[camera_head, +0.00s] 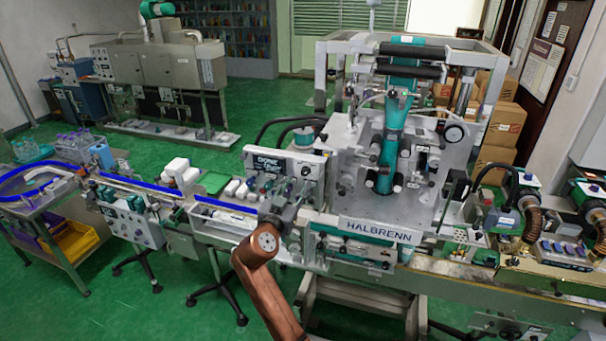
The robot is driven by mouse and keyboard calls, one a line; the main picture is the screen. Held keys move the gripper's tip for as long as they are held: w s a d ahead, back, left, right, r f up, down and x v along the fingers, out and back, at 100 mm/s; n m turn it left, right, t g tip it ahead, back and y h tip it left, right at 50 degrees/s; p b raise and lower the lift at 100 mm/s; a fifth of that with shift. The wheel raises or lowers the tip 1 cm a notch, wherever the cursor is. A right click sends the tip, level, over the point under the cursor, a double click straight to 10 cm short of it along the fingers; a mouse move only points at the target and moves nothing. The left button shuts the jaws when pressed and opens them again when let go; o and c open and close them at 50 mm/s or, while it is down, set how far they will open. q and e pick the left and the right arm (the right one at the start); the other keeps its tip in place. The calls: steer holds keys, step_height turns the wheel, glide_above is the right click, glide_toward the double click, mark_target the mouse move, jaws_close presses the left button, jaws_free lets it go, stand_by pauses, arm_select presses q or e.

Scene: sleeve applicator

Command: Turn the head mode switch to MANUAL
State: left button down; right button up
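A pale control panel (262,160) with dark lettering and several small dark knobs stands left of the machine's head (350,165). I cannot tell which knob is the head mode switch, and its position marks are too small to read. My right arm comes up from the bottom middle, and its dark gripper (292,198) is at the lower right part of this panel. Its fingers are small and blend into the dark parts there, so I cannot tell whether they are open or touch a knob. My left gripper is not in view.
The HALBRENN machine body (378,231) stands right of my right gripper. A conveyor with blue rails (225,206) and white bottles (178,168) runs to the left. Brown cartons (505,122) are stacked at the back right. Green floor (90,315) is open at the lower left.

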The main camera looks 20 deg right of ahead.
mark_target(304, 173)
steer(key=p+x, duration=0.2)
steer(key=x, duration=0.4)
steer(key=shift+w+d, duration=0.1)
steer(key=shift+d, duration=0.05)
jaws_close()
